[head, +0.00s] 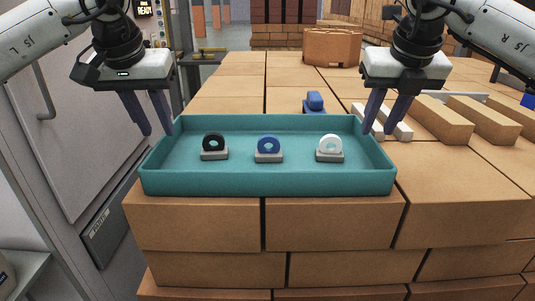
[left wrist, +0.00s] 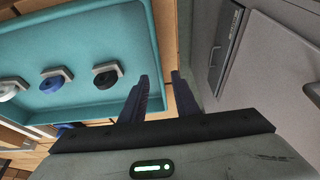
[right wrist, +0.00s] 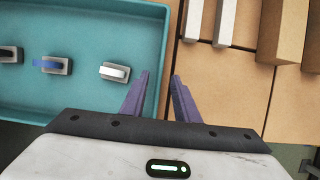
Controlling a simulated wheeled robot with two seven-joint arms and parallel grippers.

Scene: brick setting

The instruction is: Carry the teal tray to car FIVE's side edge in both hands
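The teal tray (head: 265,183) sits on the front of the brick-built surface in the head view. It holds a black ring (head: 213,143), a blue ring (head: 268,147) and a white ring (head: 330,145), each upright on a grey base. My left gripper (head: 148,130) is open above the tray's left edge, fingers pointing down. My right gripper (head: 378,130) is open above the tray's right edge. In the left wrist view the tray (left wrist: 110,15) lies beside the open fingers. In the right wrist view the tray wall (right wrist: 155,50) is near the left finger. I cannot tell whether any finger touches it.
Two white bars (head: 397,125) and tan blocks (head: 440,119) lie right of the tray. A small blue object (head: 314,102) is behind it. A round brick piece (head: 331,47) stands farther back. A grey cabinet door (head: 70,110) is close on the left.

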